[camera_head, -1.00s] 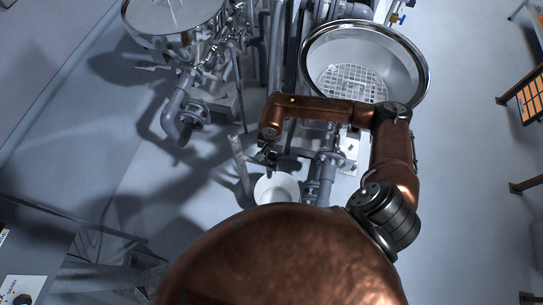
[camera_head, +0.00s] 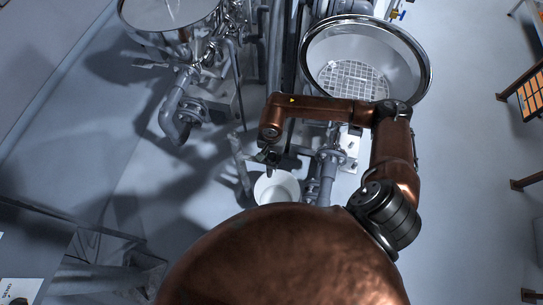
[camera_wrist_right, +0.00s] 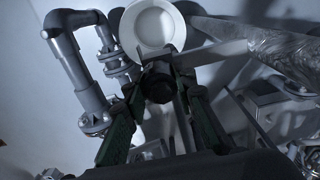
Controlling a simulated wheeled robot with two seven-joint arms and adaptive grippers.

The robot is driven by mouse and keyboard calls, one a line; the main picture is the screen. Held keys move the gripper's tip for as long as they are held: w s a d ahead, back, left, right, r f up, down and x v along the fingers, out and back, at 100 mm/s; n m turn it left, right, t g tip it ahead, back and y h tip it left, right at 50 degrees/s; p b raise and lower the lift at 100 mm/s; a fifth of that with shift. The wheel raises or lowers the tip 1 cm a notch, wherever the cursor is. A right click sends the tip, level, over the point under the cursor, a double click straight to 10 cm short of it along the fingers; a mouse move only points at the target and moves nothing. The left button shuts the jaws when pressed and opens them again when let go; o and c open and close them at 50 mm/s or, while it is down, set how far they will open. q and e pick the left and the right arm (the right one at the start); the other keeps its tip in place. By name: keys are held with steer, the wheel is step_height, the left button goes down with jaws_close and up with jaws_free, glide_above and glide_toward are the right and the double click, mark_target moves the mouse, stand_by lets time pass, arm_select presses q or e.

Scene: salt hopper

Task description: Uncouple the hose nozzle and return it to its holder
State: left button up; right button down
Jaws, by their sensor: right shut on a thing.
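My right gripper (camera_head: 268,158) hangs from the copper arm, just above a white round vessel (camera_head: 277,187). In the right wrist view its two green-black fingers (camera_wrist_right: 160,110) are shut on a dark round-ended piece (camera_wrist_right: 157,82), which looks like the hose nozzle. The white vessel (camera_wrist_right: 154,24) lies just beyond that piece in this view; I cannot tell whether they touch. A hose running from the held piece cannot be made out, and I cannot identify the nozzle's holder. My left gripper does not show.
A large steel hopper with a grid (camera_head: 352,80) stands behind the arm. Grey flanged piping (camera_head: 328,175) stands right of the gripper, and a grey post (camera_head: 240,158) left of it. Another steel vessel (camera_head: 170,14) is at upper left.

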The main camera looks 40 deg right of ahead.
mark_target(272, 156)
steer(key=shift+f+b, duration=0.45)
steer(key=shift+f, duration=0.15)
steer(key=c, duration=1.5)
jaws_free()
steer(key=shift+o, duration=0.5)
steer(key=o, duration=0.4)
steer(key=shift+r, duration=0.1)
steer(key=shift+r+p, duration=1.55)
steer(key=shift+r, duration=1.4)
